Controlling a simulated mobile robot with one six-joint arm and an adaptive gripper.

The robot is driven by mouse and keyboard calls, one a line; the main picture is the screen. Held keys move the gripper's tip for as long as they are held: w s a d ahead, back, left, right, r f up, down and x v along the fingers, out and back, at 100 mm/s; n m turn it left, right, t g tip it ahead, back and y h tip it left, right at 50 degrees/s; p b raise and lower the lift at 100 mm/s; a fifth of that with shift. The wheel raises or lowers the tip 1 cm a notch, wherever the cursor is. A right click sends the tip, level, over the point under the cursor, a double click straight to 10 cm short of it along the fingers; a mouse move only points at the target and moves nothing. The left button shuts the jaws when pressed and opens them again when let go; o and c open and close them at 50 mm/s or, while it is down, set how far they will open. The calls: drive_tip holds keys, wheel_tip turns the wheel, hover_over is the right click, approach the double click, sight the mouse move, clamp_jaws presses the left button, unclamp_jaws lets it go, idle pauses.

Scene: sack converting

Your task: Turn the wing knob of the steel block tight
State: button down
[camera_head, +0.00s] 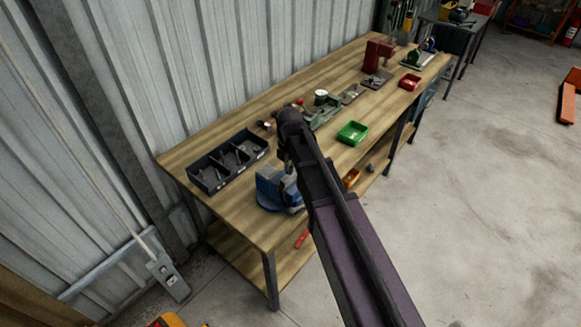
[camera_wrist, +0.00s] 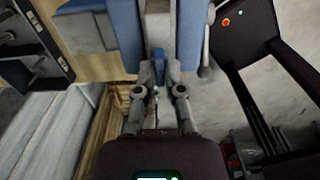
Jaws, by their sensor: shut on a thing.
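In the head view the blue vise (camera_head: 272,186) sits at the bench's front edge. My arm covers part of the vise there and hides the fingertips and the knob.
On the wooden bench (camera_head: 215,132) a black divided tray (camera_head: 226,163) stands left of the vise. A green bin (camera_head: 352,132) and a red bin (camera_head: 410,82) stand farther along. A corrugated wall (camera_head: 190,60) runs behind. The floor (camera_head: 480,200) to the right is mostly clear.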

drive_tip(key=shift+m, duration=0.4)
drive_tip(key=m, duration=0.5)
drive_tip(key=shift+s, duration=0.1)
drive_tip(key=m, duration=1.2)
drive_tip(key=shift+m, duration=0.4)
drive_tip(key=m, duration=0.5)
drive_tip(key=shift+m, duration=0.3)
drive_tip(key=c, duration=0.7)
unclamp_jaws()
drive_tip(key=shift+c, duration=0.2)
